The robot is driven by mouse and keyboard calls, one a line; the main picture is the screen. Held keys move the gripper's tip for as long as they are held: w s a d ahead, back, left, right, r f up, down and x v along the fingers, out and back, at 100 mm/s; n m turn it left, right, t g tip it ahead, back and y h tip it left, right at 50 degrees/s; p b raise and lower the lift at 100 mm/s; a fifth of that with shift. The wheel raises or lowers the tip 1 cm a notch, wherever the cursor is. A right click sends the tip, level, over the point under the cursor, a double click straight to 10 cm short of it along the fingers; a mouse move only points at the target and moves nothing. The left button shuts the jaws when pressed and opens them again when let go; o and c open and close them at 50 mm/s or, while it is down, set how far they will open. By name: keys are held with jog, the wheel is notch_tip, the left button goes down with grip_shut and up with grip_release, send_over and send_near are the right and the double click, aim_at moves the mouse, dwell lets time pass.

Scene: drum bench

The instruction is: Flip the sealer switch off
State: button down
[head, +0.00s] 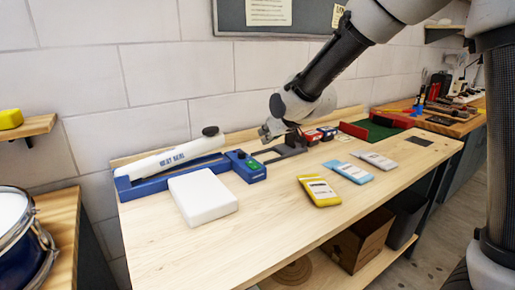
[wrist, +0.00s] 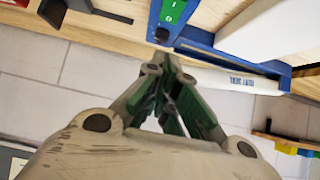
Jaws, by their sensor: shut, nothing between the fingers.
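The heat sealer (head: 150,186) is a blue base with a raised white arm lettered "HEAT SEAL", at the back left of the bench. Its blue control box (head: 245,168) is at its right end. A green switch (head: 253,164) is on the box top; it also shows at the top of the wrist view (wrist: 172,12). I cannot tell its position for sure. My gripper (head: 265,134) is shut and empty, above and behind the box, slightly to its right. In the wrist view its fingers (wrist: 160,68) are close below the box, apart from the switch.
A white block (head: 203,197) lies in front of the sealer. Yellow (head: 319,191), blue (head: 348,171) and white (head: 375,160) packets lie to the right. Small red boxes (head: 320,134) stand behind. The tiled wall is close behind my gripper. The front bench is clear.

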send_over(255, 165)
jog(key=f, duration=0.6)
jog(key=shift+w+a, duration=0.15)
jog(key=shift+a, duration=0.05)
jog(key=f, duration=0.3)
jog(key=shift+w+a+f, duration=0.1)
jog(key=shift+w+a, duration=0.05)
jog(key=shift+w, duration=0.1)
jog(key=shift+f, duration=0.4)
jog(key=shift+w+a+f, duration=0.15)
jog(key=shift+w+f, duration=0.05)
jog(key=shift+f, duration=0.15)
jog(key=shift+s+d, duration=0.45)
jog(key=shift+s, duration=0.25)
